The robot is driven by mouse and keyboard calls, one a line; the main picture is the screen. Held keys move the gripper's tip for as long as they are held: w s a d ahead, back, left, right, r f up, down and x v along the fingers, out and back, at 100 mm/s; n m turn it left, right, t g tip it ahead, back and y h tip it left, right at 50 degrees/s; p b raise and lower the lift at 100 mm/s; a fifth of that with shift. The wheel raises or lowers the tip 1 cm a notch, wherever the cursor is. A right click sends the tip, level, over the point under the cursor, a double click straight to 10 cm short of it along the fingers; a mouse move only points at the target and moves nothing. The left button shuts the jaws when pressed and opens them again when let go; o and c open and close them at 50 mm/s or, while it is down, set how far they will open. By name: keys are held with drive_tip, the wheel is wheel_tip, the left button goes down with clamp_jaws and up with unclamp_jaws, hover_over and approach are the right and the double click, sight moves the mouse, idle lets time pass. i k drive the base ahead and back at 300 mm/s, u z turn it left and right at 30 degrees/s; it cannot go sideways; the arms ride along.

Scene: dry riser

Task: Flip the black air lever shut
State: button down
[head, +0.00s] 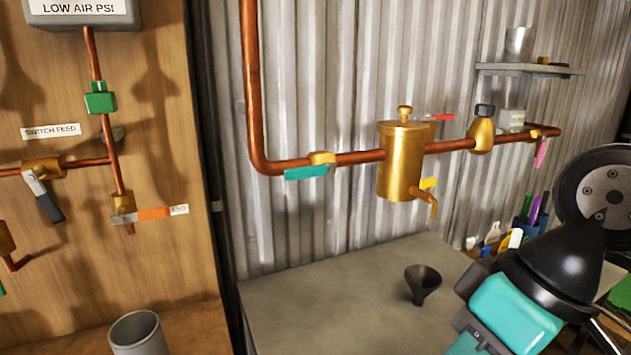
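A lever with a black grip (49,207) and a pale metal shank hangs from a brass valve (42,168) on the wooden panel at the left. The grip points steeply down and slightly right, across the horizontal copper pipe. A "SWITCH FEED" label (50,131) is fixed above it. It is the only black-gripped lever I see; no label in view calls it air. My arm shows at the lower right, far from the lever. My gripper's fingertips are not visible.
An orange lever (155,214) is right of the black one. A brass pot (403,160) and teal lever (306,172) are on the corrugated wall. A black funnel (422,282) and grey cup (138,333) stand below.

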sight(32, 176)
drive_tip(key=u, duration=0.2)
drive_tip(key=k, duration=0.15)
drive_tip(key=u, duration=0.9)
drive_tip(key=i, duration=0.4)
drive_tip(key=z, duration=0.25)
